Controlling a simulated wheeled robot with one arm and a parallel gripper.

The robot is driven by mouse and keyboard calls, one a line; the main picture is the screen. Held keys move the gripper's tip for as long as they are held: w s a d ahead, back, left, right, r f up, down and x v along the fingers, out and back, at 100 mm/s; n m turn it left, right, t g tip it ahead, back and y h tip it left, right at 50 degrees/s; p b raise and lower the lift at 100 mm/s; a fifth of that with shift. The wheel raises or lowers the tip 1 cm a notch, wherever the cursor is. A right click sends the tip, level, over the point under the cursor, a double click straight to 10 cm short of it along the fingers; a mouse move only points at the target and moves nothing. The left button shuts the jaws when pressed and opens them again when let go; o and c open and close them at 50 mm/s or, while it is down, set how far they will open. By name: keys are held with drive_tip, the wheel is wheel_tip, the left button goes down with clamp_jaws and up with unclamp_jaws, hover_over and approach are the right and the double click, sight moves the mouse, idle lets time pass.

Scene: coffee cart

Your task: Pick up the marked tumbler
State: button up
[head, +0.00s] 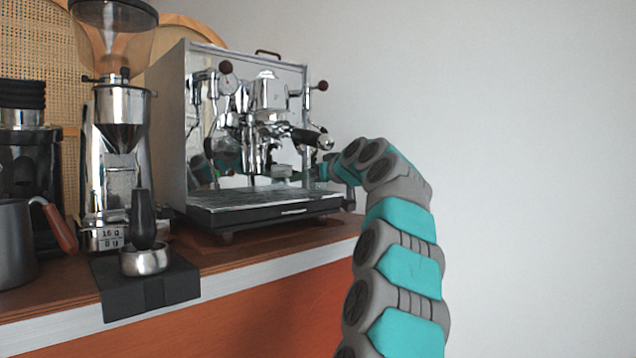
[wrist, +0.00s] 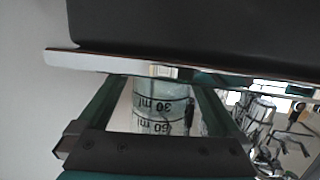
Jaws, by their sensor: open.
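The marked tumbler (wrist: 160,112) is clear glass with dark measuring lines and "30 ml" and "60 ml" lettering. In the wrist view it shows between the two fingers of my gripper (wrist: 158,92), which is open. Gaps show on both sides of the glass, wider on the left, so the fingers do not appear closed on it. A dark panel with a bright edge hides one end of the tumbler. In the head view I cannot make out the tumbler, and my arm hides most of my gripper.
The espresso machine (head: 190,130) stands on the wooden counter (head: 50,297), close to my arm's end. To its left are a grinder (head: 122,135), a tamper (head: 143,222) on a black mat (head: 150,295) and a grey pitcher (head: 14,243). The right side is bare wall.

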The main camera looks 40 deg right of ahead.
drive_tip(key=shift+c, duration=0.4)
clamp_jaws()
idle(0.4)
